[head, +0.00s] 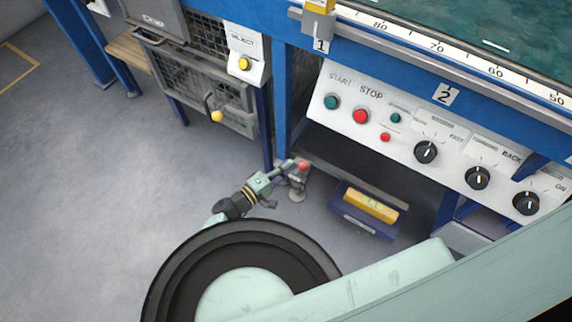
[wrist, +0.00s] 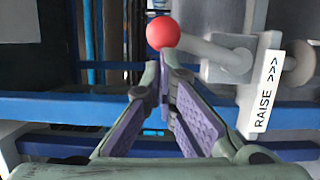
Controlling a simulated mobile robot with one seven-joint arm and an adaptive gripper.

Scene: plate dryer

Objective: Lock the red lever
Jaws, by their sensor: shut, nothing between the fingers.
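The red lever's ball (head: 303,166) is at the low right of the machine's leg in the head view, above a small grey floor stand (head: 297,187). In the wrist view the red ball (wrist: 162,32) sits just beyond my fingertips, on a pale lever arm (wrist: 215,52) that runs right to a bracket with a "RAISE >>>" label (wrist: 265,92). My gripper (head: 286,168) is shut and empty, with its tips right at the ball; it also shows in the wrist view (wrist: 165,58). I cannot tell whether the tips touch the ball.
A control panel (head: 400,135) with buttons and knobs is above right. A blue box with a yellow block (head: 370,206) is right of the stand. Blue frame bars (wrist: 60,107) cross behind my fingers. Floor at left is clear.

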